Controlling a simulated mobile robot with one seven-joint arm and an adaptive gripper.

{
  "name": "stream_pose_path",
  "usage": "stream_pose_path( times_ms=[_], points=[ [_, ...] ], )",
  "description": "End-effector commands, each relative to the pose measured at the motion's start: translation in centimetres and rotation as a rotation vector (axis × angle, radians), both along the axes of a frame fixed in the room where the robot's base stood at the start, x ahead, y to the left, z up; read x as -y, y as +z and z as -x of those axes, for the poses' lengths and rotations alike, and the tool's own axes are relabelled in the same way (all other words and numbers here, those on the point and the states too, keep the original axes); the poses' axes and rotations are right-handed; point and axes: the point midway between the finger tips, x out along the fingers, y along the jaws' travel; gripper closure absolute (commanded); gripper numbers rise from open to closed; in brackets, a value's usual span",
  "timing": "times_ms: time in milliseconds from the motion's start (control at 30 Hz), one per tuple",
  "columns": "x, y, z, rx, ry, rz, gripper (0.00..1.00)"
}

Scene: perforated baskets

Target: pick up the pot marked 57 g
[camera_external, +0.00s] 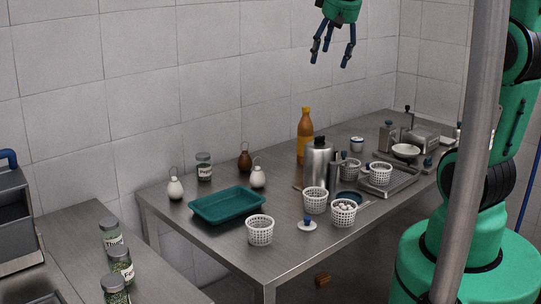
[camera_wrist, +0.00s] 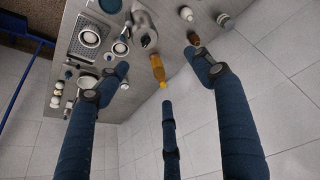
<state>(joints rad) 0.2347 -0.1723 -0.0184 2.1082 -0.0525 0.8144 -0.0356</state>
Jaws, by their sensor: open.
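No "57 g" marking is readable on anything in either view. A glass jar labelled like Pepper (camera_external: 203,167) stands at the table's back left. Similar labelled jars, one of them a green-filled jar (camera_external: 122,264), stand on the counter at the lower left. My gripper (camera_external: 330,60) is high above the table near the wall, its three fingers spread and empty. In the wrist view its fingers (camera_wrist: 160,82) are apart, with nothing between them close by.
A teal tray (camera_external: 227,204), white perforated baskets (camera_external: 260,230), a steel canister (camera_external: 317,166) and an orange bottle (camera_external: 305,136) stand on the table. The bottle also shows in the wrist view (camera_wrist: 158,68). A grey pole (camera_external: 470,150) crosses the right side. The air around my gripper is clear.

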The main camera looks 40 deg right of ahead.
Motion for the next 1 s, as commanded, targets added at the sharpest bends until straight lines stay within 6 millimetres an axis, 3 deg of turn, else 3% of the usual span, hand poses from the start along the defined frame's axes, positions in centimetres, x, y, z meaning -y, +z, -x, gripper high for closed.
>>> stream_pose_path(
  times_ms=[200,567,1000],
  points=[
    [4.7,-1.4,-4.8,-0.025,-0.04,0.007,0.33],
    [13.0,-5.1,-11.7,-0.06,-0.103,0.016,0.33],
    [24.5,-12.6,-17.7,-0.103,-0.175,0.023,0.33]
  ],
)
